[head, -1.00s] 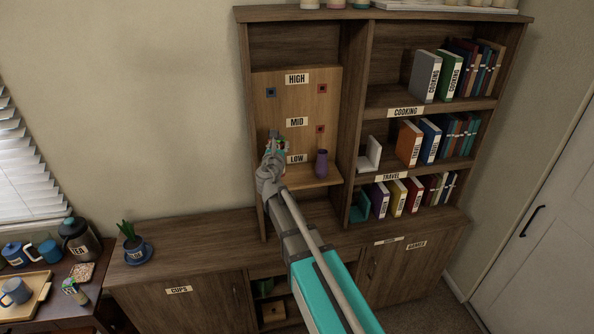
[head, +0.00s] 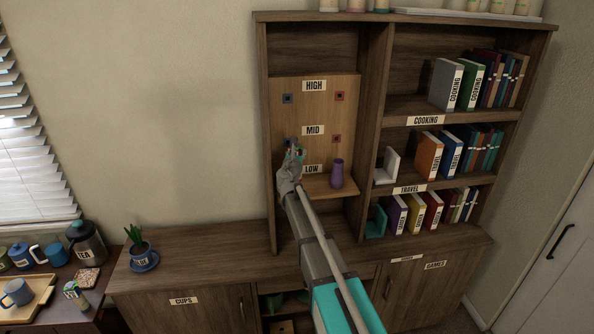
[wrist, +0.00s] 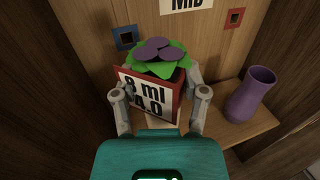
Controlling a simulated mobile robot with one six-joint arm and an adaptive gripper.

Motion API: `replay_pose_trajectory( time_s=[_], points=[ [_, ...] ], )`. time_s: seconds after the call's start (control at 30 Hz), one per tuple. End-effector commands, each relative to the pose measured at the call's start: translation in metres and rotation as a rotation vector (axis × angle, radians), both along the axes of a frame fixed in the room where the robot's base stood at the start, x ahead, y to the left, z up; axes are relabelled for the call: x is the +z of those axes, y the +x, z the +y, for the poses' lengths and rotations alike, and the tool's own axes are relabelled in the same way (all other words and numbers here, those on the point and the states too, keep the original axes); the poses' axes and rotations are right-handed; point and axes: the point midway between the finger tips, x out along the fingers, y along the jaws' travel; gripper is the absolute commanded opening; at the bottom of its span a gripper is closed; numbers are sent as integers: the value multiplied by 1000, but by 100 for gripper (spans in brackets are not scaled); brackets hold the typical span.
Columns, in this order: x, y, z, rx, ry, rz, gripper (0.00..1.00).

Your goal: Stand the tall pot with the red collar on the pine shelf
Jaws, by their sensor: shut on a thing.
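My gripper (wrist: 165,115) is shut on a squarish pot with a red collar (wrist: 178,98). The pot has a white label with black print, and green leaves with purple rounds on top. It looks roughly upright in the wrist view. In the head view my gripper (head: 292,163) is at the left part of the pine shelf (head: 321,190), near the LOW label, and mostly hides the pot. The pot's base is hidden, so I cannot tell whether it touches the shelf. The shelf board also shows in the wrist view (wrist: 228,130).
A purple vase (head: 337,173) stands on the right of the pine shelf, close to my gripper's right finger in the wrist view (wrist: 250,95). A dark upright (head: 370,130) bounds the bay on the right. A blue square (wrist: 126,38) is on the back panel.

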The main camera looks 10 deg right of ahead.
Motion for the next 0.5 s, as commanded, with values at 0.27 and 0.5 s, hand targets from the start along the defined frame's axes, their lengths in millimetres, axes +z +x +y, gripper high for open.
replay_pose_trajectory(
  time_s=[0.27,0.5],
  points=[
    [-16,12,-3,-1,0,0,0],
    [-15,13,-4,-1,0,0,0]
  ],
)
